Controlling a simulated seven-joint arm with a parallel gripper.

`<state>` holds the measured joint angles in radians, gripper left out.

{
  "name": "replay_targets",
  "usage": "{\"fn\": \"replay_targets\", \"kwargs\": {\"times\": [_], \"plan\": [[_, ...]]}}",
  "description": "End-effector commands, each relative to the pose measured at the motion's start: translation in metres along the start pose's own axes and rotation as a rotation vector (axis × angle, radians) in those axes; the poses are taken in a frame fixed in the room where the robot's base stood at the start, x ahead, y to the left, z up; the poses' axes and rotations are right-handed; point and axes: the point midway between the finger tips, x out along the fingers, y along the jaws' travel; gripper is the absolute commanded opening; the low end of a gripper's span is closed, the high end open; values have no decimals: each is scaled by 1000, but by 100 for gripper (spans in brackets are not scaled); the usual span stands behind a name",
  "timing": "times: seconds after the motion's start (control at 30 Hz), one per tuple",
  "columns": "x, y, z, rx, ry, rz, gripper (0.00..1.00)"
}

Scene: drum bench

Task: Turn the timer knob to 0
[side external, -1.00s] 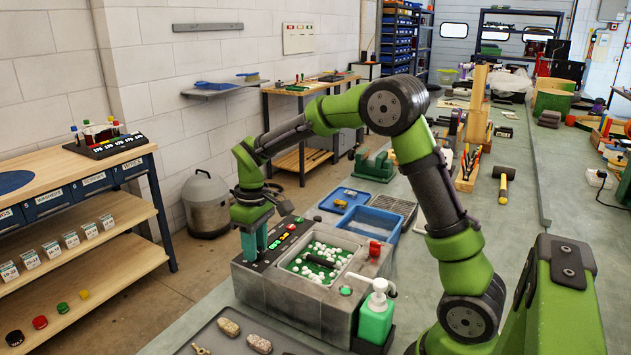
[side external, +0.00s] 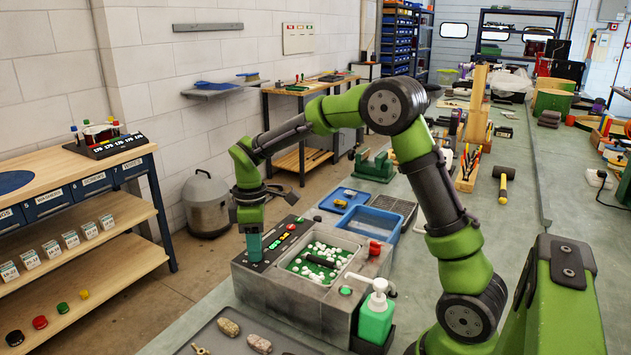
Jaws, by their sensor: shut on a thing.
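The grey machine (side external: 300,305) stands on the bench, with a tub of green and white media (side external: 318,262) in its top. Its dark control panel (side external: 281,243) runs along the left side of the top, with lit red, yellow and green marks. My gripper (side external: 254,259) points down at the near left end of this panel. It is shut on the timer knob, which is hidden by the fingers. The knob's pointer and the 0 mark cannot be made out.
A green pump bottle (side external: 376,315) stands at the machine's near right corner. A red button (side external: 375,248) and a green button (side external: 346,291) sit on its top. A grey tray (side external: 225,338) with stones lies in front. Blue trays (side external: 370,228) lie behind.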

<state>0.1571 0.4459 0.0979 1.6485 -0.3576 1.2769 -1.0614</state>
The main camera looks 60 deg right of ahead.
Motion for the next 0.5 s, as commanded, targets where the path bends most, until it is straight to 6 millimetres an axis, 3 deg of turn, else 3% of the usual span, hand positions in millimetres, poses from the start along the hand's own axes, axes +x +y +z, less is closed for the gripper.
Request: {"fn": "replay_targets", "kwargs": {"times": [0.33, 0.37, 0.5], "plan": [[-1, 0, -1, -6, 2, 1, 3], [-1, 0, -1, -7, 2, 1, 36], [0, 0, -1, -6, 1, 1, 57]]}}
